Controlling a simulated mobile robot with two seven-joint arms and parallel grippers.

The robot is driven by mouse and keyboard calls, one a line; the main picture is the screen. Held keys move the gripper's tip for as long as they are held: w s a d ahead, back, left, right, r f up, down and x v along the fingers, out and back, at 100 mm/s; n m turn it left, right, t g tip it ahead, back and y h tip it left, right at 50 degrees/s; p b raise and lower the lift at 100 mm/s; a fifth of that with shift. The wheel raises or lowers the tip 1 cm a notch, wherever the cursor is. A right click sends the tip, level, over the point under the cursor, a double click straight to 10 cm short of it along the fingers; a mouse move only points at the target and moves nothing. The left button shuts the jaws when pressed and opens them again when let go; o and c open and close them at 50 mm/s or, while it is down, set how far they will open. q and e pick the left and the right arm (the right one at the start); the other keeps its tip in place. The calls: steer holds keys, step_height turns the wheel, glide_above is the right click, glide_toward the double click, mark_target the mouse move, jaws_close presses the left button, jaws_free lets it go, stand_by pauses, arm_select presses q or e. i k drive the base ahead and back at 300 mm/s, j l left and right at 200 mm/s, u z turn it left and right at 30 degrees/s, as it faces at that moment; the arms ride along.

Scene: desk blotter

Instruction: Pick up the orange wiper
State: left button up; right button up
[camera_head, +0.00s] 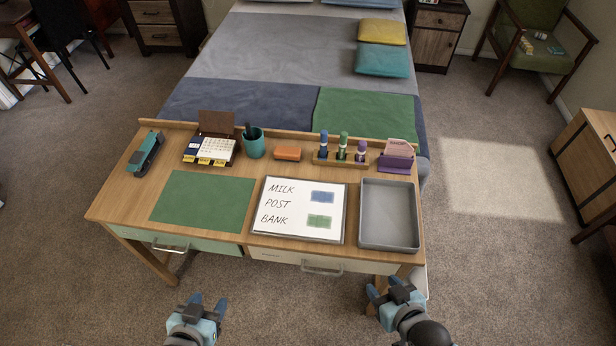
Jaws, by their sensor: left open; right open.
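The orange wiper (288,153) is a small block lying on the desk near its back edge, between the teal pen cup and the wooden marker stand. My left gripper (208,302) is open and empty, low in front of the desk. My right gripper (387,287) is open and empty, in front of the desk's right end. Both grippers are well apart from the wiper, with the desk's front edge between. Nothing covers the wiper in this view.
The pen cup (254,144) and marker stand (341,159) flank the wiper. A whiteboard (301,236), green blotter (203,201) and grey tray (389,244) lie in front.

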mark_target(282, 153)
steer(key=l, duration=0.35)
steer(key=i+l, duration=0.15)
steer(key=l, duration=0.2)
steer(key=l+u, duration=0.6)
steer(key=l, duration=0.2)
steer(key=u, duration=1.4)
